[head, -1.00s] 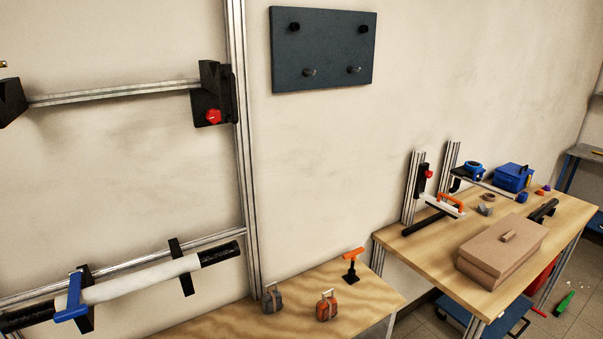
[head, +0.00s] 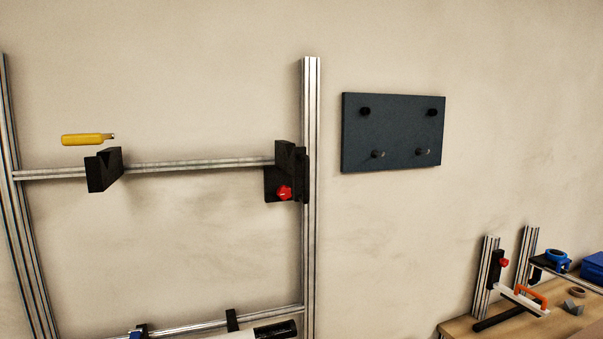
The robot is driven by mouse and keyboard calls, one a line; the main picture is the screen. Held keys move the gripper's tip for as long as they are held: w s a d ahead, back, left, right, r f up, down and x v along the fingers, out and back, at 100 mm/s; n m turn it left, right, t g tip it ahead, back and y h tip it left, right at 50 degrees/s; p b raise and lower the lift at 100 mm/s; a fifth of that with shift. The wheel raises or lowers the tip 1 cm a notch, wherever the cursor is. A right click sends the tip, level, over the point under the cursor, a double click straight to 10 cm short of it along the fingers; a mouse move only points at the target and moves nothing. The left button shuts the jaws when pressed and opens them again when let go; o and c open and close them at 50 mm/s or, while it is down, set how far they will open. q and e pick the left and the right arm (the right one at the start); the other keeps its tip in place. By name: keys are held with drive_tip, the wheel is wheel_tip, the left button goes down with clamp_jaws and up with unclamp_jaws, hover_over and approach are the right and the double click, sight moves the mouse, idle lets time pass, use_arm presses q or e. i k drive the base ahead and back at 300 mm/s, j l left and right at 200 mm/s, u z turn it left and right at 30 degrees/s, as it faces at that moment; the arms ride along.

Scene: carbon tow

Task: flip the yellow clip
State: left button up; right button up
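A yellow clip (head: 86,139) shows at the upper left in the head view. It is a long, level yellow piece with a small dark tip at its right end, just above and left of a black bracket (head: 104,169) on the upper rail. I cannot tell what holds it up. Neither of my grippers is in view.
The upper aluminium rail (head: 200,165) runs between two uprights, the right one (head: 311,200) beside a black bracket with a red knob (head: 284,192). A dark pegboard (head: 392,133) hangs on the wall. A wooden table (head: 460,328) with tools is at lower right.

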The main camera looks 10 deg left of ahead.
sight(96, 138)
drive_tip(key=u, duration=1.45)
